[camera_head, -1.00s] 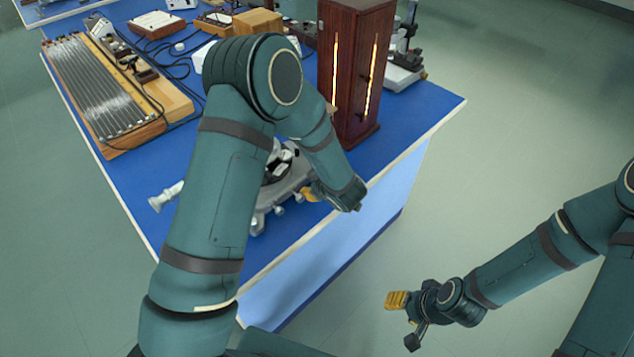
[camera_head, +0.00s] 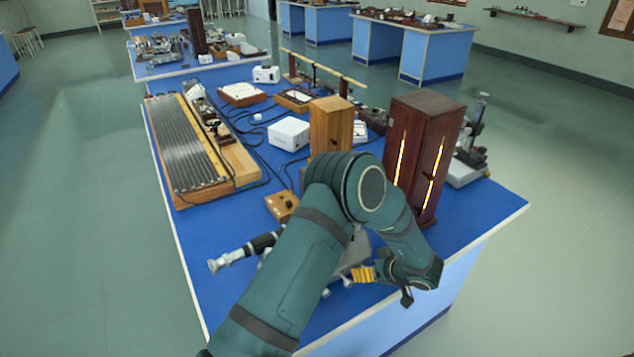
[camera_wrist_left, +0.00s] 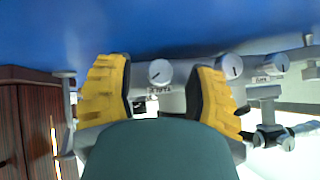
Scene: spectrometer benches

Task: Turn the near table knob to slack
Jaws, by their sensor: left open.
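The grey spectrometer (camera_head: 351,254) stands at the near end of the blue bench, largely hidden by my left arm in the head view. Its pale-ended tube (camera_head: 228,260) sticks out to the left. My left gripper (camera_head: 366,275) is at its near right side, with yellow fingers. In the left wrist view the open fingers (camera_wrist_left: 160,92) stand on either side of a round silver knob (camera_wrist_left: 160,71) with a dark pointer line and a small label. A second knob (camera_wrist_left: 230,66) is just beyond the right finger, and a third knob (camera_wrist_left: 272,64) is farther right. The labels are too blurred to read surely.
A dark wooden lamp housing (camera_head: 424,150) with glowing slits stands close behind the left gripper. A lighter wooden box (camera_head: 331,127), a white box (camera_head: 289,133) and a ribbed board (camera_head: 184,145) lie farther back. The bench's right edge is close to the gripper; open floor lies beyond.

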